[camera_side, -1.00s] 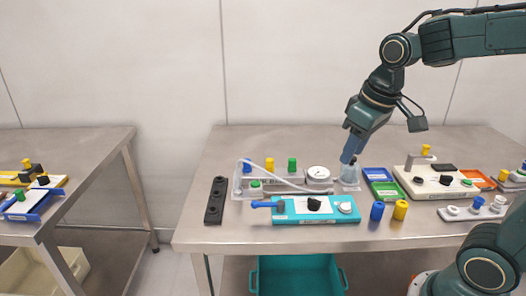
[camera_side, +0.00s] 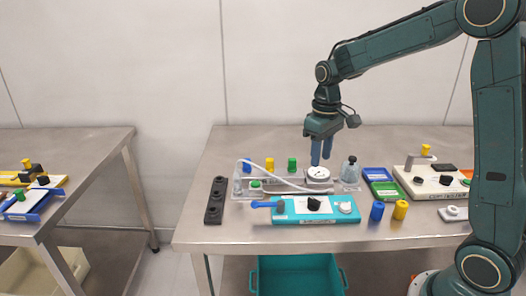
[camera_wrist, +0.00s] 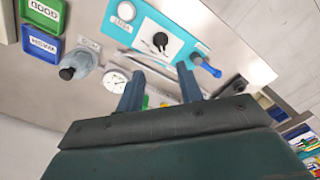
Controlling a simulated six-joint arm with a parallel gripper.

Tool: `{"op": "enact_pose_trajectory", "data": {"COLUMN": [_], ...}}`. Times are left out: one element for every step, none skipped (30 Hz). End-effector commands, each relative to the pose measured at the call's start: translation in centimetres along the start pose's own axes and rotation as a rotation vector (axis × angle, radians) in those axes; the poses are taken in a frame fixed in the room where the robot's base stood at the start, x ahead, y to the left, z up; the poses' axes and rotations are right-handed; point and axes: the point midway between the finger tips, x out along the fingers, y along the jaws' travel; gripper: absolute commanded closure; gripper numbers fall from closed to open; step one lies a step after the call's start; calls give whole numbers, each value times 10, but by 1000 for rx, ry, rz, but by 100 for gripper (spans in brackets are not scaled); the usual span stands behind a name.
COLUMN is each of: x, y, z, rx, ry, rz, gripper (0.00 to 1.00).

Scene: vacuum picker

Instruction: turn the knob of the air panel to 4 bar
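The air panel is a teal block (camera_side: 290,217) near the table's front edge, with a white face and a black knob (camera_side: 314,204). It also shows in the wrist view as a teal panel (camera_wrist: 143,8) with its black knob (camera_wrist: 160,40). The knob's setting is too small to read. A round white gauge (camera_side: 318,172) stands behind the panel and shows in the wrist view (camera_wrist: 116,82). My gripper (camera_side: 321,164) is open and empty, fingers pointing down near the gauge, behind and above the knob. In the wrist view, the knob shows beyond and between my fingertips (camera_wrist: 160,69).
A blue handle (camera_side: 263,204) and a white button (camera_side: 346,207) are on the panel. A grey bottle (camera_side: 350,171) stands right of the gauge. Blue (camera_side: 377,210) and yellow (camera_side: 400,209) cylinders stand right of the panel. A clear tube (camera_side: 270,174) arches behind it.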

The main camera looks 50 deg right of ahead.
Motion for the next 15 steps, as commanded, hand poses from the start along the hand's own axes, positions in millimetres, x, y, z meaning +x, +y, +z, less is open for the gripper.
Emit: {"op": "enact_pose_trajectory", "data": {"x": [0, 0, 0, 1, 1, 3, 4, 5, 8, 10, 12, 16, 19, 22, 27], "y": [0, 0, 0, 0, 0, 0, 0, 0, 0, 0, 0, 0, 0, 0, 0], "z": [0, 0, 0, 0, 0, 0, 0, 0, 0, 0, 0, 1, 1, 1, 1], "rx": [0, 0, 0, 0, 0, 0, 0, 0, 0, 0, 0, 0, 0, 0, 0], "ry": [0, 0, 0, 0, 0, 0, 0, -1, -1, -2, -2, -2, -3, -3, -3], "rz": [0, 0, 0, 0, 0, 0, 0, 0, 0, 0, 0, 0, -1, -1, -1], "gripper": [64, 64, 64, 64, 64, 64, 64, 64, 64, 64, 64, 64, 64, 64, 64]}}
